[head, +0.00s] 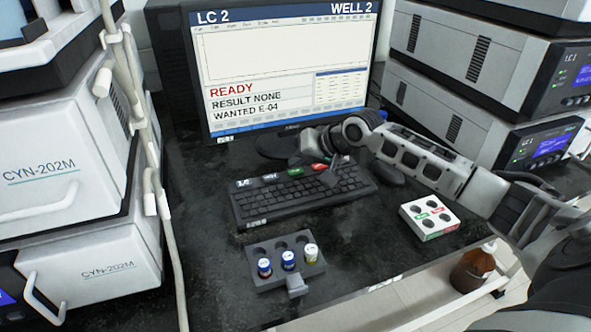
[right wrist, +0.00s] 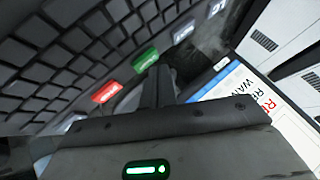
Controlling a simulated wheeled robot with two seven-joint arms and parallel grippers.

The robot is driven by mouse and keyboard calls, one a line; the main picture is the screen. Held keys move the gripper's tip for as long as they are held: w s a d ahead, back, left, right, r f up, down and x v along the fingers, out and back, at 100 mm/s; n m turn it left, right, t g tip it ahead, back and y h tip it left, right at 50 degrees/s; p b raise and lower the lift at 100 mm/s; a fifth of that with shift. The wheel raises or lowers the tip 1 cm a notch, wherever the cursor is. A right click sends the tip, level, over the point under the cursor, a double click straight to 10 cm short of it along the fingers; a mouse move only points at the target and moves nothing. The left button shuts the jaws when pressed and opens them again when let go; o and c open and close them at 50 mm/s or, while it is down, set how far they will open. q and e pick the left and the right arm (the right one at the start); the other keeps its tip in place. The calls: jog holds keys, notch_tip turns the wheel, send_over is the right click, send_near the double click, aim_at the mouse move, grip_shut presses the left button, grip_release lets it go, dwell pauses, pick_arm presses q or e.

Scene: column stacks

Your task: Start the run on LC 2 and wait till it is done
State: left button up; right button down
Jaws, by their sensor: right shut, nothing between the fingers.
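The monitor (head: 285,65) is headed LC 2 and WELL 2. In the right wrist view the green key (right wrist: 145,60) is beside my fingertips and the red key (right wrist: 106,93) is lower left. My right gripper (head: 333,176) is shut and empty over the keyboard's far edge; contact cannot be told. My left gripper is out of view.
A grey rack (head: 259,284) holding several capped vials stands in front of the keyboard. A white box with round holes (head: 430,234) is at right. Instrument stacks flank the bench, with pale tubing (head: 168,235) at left. A brown bottle (head: 472,270) sits below.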

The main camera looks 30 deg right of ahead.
aim_at(299, 173)
jog(key=shift+f, duration=0.65)
dwell(0.8)
jog(key=shift+r+p, duration=0.9)
jog(key=shift+p, duration=0.35)
notch_tip(299, 173, up, 5)
jog(key=p, duration=0.6)
dwell(4.4)
